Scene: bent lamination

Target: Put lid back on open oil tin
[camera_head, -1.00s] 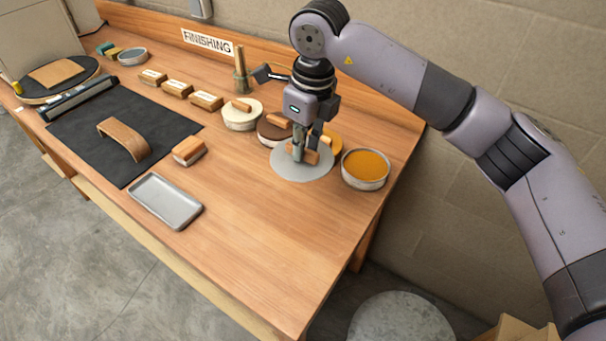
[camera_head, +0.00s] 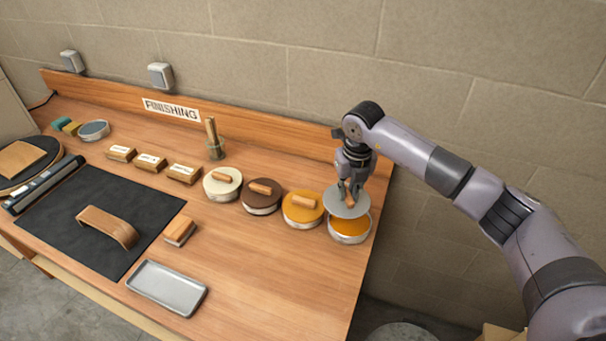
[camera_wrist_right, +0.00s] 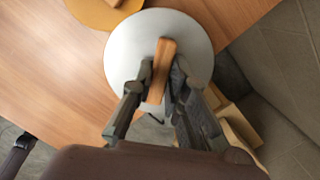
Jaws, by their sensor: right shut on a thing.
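The open oil tin (camera_head: 350,229) stands at the right end of the bench and shows orange oil inside. The lid is a grey disc (camera_head: 347,203) with a wooden handle block. My right gripper (camera_head: 349,199) is shut on that handle and holds the lid above the tin, covering the far part of its opening. In the right wrist view the lid (camera_wrist_right: 190,45) lies below my fingers (camera_wrist_right: 161,88), which grip the wooden handle (camera_wrist_right: 160,70). The tin is hidden under the lid there. My left gripper is not in view.
Tins with an orange lid (camera_head: 303,211), a brown lid (camera_head: 261,198) and a cream lid (camera_head: 222,184) stand in a row to the left. A metal tray (camera_head: 167,287) lies at the front. The wooden backboard (camera_head: 270,136) runs behind. The front right bench top is clear.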

